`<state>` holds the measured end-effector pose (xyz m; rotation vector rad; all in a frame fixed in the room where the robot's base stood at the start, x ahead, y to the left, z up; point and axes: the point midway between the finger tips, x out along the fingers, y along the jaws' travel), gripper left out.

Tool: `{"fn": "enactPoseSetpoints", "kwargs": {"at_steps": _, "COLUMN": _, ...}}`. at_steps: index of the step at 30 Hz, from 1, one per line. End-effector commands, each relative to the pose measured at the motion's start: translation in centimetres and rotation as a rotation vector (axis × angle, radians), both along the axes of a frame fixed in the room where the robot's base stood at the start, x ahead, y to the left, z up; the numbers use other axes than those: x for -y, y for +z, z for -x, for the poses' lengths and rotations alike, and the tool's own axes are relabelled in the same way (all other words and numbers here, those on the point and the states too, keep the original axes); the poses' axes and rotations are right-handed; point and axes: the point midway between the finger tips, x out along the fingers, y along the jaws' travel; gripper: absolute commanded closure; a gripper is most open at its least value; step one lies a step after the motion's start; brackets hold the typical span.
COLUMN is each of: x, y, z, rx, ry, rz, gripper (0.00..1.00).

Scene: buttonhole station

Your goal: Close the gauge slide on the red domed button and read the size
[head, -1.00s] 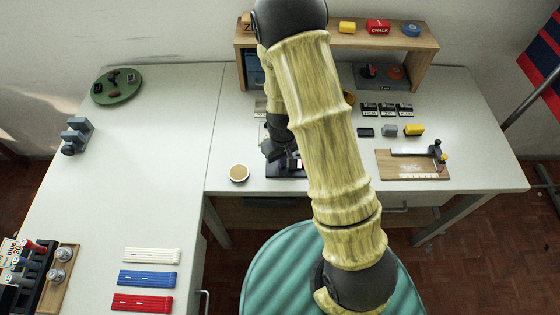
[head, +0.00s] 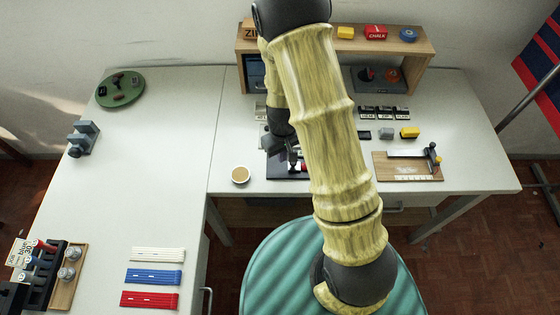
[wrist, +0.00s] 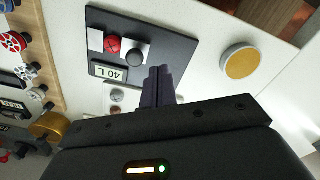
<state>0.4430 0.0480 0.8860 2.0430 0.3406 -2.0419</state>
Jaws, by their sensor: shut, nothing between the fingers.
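The gauge (wrist: 165,40) is a dark plate in the wrist view. The red domed button (wrist: 112,44) sits on it between a white block (wrist: 95,39) and the white slide (wrist: 130,50), which carries a dark round knob (wrist: 137,57). The slide appears to be up against the button. The gauge's small display (wrist: 107,72) shows upside down and appears to read 40 L. My gripper (wrist: 160,72) is shut and empty, its fingertips beside the knob over the plate's edge. In the head view my gripper (head: 288,152) is above the gauge (head: 288,174), partly hidden by my arm.
A round tan-topped dish (head: 240,175) stands left of the gauge. A wooden shelf (head: 425,65) stands behind. The left table has wide clear room.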

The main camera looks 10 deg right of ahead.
Motion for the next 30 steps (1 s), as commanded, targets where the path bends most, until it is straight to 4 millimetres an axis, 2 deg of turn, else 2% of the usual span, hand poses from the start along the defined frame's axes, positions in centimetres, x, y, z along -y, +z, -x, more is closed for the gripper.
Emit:
{"fn": "enactPoseSetpoints", "kwargs": {"at_steps": 10, "x": 0.0, "y": 2.4, "z": 0.0, "rx": -0.001, "ry": 0.0, "rz": 0.0, "gripper": 1.0}}
{"fn": "enactPoseSetpoints", "kwargs": {"at_steps": 30, "x": 0.0, "y": 2.7, "z": 0.0, "rx": 0.003, "ry": -0.004, "rz": -0.002, "gripper": 1.0}}
